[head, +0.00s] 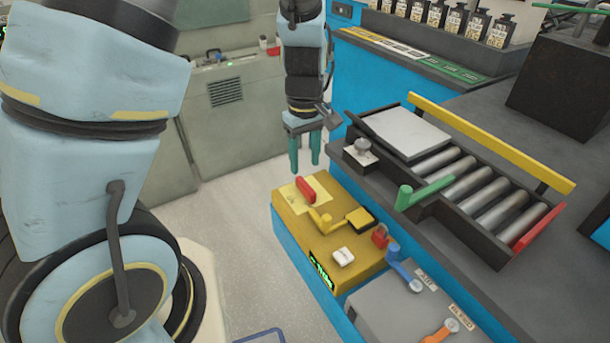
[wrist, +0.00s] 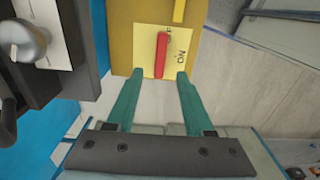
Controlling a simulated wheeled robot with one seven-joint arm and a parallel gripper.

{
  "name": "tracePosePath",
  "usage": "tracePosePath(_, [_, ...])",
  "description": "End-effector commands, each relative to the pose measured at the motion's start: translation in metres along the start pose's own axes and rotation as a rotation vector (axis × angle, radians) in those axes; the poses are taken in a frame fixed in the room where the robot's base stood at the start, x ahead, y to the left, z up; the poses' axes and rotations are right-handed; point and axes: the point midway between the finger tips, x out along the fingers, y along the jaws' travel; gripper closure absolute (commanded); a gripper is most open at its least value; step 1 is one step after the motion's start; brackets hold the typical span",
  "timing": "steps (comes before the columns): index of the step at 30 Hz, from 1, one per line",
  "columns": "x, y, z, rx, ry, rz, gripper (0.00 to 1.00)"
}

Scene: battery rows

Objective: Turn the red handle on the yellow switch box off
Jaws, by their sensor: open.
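The yellow switch box (head: 290,205) stands low in the middle of the head view, its top face up. The red handle (head: 306,190) sits on a pale yellow label plate on that top. In the wrist view the red handle (wrist: 161,55) stands nearly upright in the picture, beside lettering that seems to read "ON". My gripper (head: 304,168) points down above the far end of the box. Its green fingers are open and empty. In the wrist view the fingertips (wrist: 158,73) lie on either side of the handle's near end in the picture; I cannot tell whether they touch it.
The box also bears a yellow lever (head: 319,220) and a white switch (head: 343,256). A grey box with a blue lever (head: 392,252) and an orange lever (head: 438,333) adjoins it. A roller tray (head: 480,185) stands on the bench at right. Open floor (head: 240,230) lies left.

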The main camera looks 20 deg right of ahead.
Motion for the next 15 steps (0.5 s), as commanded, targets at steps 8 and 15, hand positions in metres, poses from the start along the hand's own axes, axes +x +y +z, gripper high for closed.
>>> tracePosePath(8, [-0.030, 0.000, 0.000, 0.000, 0.000, 0.000, 0.47])
tracePosePath(15, [-0.032, 0.000, 0.000, 0.000, 0.000, -0.001, 0.47])
